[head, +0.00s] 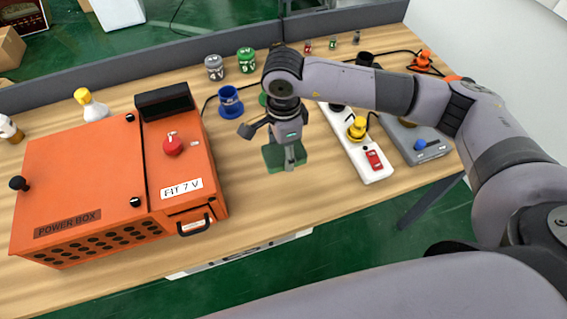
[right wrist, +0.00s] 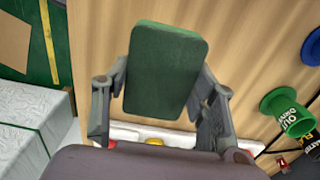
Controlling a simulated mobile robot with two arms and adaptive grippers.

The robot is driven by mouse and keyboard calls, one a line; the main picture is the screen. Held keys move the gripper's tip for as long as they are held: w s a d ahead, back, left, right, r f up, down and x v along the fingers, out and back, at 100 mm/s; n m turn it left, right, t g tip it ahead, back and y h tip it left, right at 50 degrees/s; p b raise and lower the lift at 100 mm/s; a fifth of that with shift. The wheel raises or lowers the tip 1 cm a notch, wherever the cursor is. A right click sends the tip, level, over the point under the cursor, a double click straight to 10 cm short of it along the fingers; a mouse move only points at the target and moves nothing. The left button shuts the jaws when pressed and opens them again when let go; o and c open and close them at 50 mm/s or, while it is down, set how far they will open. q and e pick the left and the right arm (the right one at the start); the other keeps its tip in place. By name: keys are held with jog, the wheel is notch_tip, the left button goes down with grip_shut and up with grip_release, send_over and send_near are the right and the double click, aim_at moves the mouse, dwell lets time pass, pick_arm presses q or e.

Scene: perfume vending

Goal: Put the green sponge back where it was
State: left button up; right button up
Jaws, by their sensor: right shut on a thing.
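The green sponge (head: 274,158) is a flat dark green block, held over the wooden table to the right of the orange power box. It also fills the middle of the right wrist view (right wrist: 165,68), with its broad face towards the camera. My right gripper (head: 287,152) points down and is shut on the sponge, one finger on each side of it. The gripper hides part of the sponge in the head view. I cannot tell whether the sponge touches the table. My left gripper is not in view.
The orange power box (head: 90,185) stands on the left. A white power strip (head: 375,170) with a yellow plug (head: 357,128) and a grey box (head: 432,148) lie right of the gripper. A blue spool (head: 230,103) stands behind. Bare table (head: 285,205) lies in front.

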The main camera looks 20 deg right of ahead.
aim_at(283, 175)
notch_tip(283, 175, down, 4)
jog(key=shift+r+p, duration=0.2)
jog(key=shift+p, duration=0.1)
notch_tip(283, 175, down, 4)
jog(key=shift+f+p, duration=0.1)
jog(key=shift+p, duration=0.4)
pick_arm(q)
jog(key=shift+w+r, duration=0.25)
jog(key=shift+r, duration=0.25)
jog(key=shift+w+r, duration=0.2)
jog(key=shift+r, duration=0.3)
pick_arm(e)
jog(key=shift+f, duration=0.1)
jog(key=shift+f+b, duration=0.2)
jog(key=shift+b, duration=0.1)
jog(key=o, duration=1.1)
jog(key=shift+r, duration=0.1)
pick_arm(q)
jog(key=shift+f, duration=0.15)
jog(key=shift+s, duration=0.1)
pick_arm(e)
jog(key=shift+r, duration=0.1)
